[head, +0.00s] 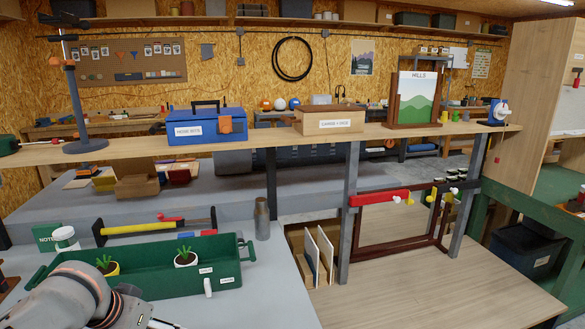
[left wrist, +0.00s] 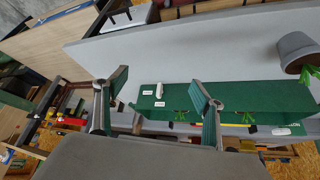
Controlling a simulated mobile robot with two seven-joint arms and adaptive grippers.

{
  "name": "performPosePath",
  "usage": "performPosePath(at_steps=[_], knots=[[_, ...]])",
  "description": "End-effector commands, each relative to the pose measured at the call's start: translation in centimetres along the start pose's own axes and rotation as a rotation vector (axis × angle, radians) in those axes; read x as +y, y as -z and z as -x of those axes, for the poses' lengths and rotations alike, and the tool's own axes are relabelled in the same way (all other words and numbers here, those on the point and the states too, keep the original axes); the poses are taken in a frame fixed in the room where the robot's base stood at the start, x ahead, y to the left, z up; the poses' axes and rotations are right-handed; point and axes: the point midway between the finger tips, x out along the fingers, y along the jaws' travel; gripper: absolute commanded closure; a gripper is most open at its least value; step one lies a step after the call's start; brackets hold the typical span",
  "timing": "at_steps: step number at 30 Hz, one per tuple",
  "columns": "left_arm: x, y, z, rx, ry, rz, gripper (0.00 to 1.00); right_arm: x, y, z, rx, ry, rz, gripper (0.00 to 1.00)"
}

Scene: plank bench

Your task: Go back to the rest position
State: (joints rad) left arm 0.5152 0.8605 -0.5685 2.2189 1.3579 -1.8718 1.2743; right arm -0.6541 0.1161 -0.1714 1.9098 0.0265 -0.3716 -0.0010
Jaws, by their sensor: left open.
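My left arm comes in at the bottom left of the head view, over the near side of the green planter tray (head: 140,290). Its gripper is not clearly seen there. In the left wrist view my left gripper (left wrist: 160,88) has its two fingers spread apart with nothing between them. The green tray (left wrist: 225,100) lies beyond the fingers in that view. My right gripper is not in view.
A white-lidded jar (head: 65,238) stands at left. A grey pot (left wrist: 296,50) shows in the wrist view. The wooden surface (head: 420,285) at right is largely clear.

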Motion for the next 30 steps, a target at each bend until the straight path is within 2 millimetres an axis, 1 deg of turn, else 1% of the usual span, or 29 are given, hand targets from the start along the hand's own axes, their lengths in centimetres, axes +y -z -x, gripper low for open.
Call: performPosePath(at_steps=[1, 5, 8, 11, 12, 15, 17, 20, 23, 24, 26, 27, 30], knots=[[1.2, -0.9, -1.3, -0.004, -0.034, 0.005, 0.31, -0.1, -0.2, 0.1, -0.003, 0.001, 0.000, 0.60], [3.2, -1.7, -3.8, 0.029, -0.095, 0.010, 0.31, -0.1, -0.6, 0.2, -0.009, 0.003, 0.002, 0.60], [4.8, -2.6, -5.8, 0.061, -0.142, 0.017, 0.31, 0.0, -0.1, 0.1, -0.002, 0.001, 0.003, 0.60], [6.4, -3.9, -8.0, 0.103, -0.184, 0.025, 0.31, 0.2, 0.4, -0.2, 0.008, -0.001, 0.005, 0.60], [7.1, -4.6, -9.0, 0.123, -0.200, 0.029, 0.31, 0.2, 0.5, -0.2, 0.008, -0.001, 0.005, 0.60], [8.3, -6.8, -11.5, 0.183, -0.220, 0.038, 0.31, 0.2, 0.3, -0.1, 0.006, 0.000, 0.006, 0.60], [8.8, -8.4, -12.9, 0.218, -0.220, 0.039, 0.31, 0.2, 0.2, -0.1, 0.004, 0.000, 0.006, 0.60], [9.3, -11.4, -14.7, 0.273, -0.198, 0.033, 0.31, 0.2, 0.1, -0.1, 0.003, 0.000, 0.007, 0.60], [9.4, -15.3, -16.2, 0.318, -0.155, 0.012, 0.31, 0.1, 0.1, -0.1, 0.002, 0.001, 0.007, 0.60], [9.4, -17.0, -16.6, 0.334, -0.133, 0.000, 0.31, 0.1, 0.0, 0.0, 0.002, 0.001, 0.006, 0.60], [9.3, -19.7, -17.1, 0.350, -0.096, -0.025, 0.31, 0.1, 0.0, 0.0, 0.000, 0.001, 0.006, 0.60], [9.3, -21.3, -17.2, 0.360, -0.071, -0.045, 0.31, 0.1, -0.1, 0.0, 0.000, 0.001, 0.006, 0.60], [9.2, -25.1, -17.2, 0.372, -0.017, -0.093, 0.31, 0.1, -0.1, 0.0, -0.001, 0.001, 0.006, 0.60]])
